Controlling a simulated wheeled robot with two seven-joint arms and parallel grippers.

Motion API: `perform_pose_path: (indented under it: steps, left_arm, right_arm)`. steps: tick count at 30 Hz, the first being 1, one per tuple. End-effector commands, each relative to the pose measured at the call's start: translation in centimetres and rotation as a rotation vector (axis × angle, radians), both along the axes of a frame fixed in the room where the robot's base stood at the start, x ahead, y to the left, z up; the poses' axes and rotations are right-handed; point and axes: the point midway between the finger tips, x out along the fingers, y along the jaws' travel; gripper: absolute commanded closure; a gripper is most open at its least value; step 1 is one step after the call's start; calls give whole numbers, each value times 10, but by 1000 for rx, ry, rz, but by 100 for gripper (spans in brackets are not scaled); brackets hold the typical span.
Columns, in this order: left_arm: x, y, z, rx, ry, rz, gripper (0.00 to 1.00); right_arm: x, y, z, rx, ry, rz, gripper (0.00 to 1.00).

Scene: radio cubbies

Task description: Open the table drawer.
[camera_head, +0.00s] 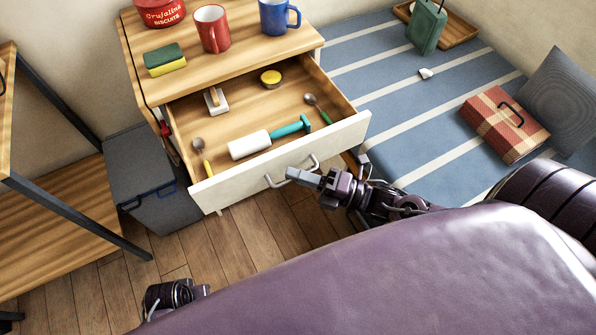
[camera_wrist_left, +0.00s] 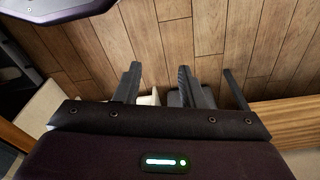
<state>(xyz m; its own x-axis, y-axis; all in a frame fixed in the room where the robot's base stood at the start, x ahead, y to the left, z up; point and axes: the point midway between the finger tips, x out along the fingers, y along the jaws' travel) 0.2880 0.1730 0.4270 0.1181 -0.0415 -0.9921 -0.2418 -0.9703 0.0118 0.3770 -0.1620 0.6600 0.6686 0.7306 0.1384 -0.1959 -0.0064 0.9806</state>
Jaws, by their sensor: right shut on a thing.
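The wooden table (camera_head: 210,65) has its drawer (camera_head: 225,125) pulled well out, with the inside showing. The drawer has a cream front (camera_head: 235,190) with a metal bar handle (camera_head: 283,182). My right gripper (camera_head: 302,175) is at this handle and shut on it. My left gripper (camera_wrist_left: 159,72) is open and empty over the floor, its fingers apart in the left wrist view. In the head view only part of my left wrist shows at the bottom left.
Mugs, a biscuit tin (camera_head: 160,12) and a sponge (camera_head: 165,60) stand on the table. A grey bin (camera_head: 150,180) is left; a striped bed (camera_head: 400,130) is right. Wooden floor (camera_head: 260,235) lies in front.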

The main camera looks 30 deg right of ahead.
Motion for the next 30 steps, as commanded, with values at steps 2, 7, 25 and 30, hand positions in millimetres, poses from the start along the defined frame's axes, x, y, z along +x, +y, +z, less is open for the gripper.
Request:
perform_pose_path:
  steps: [2, 7, 25, 30]
  left_arm:
    - [0, 0, 0, 0, 0, 0, 64]
    - [0, 0, 0, 0, 0, 0, 64]
    - [-2, 1, -4, 0, -5, 2, 64]
    - [-6, 3, -17, 2, 1, 5, 64]
  right_arm:
    - [0, 0, 0, -1, 1, 0, 100]
    - [0, 0, 0, -1, 1, 0, 74]
    - [-27, -29, -7, -4, 8, -1, 70]
    - [-44, -48, -10, -2, 5, 0, 70]
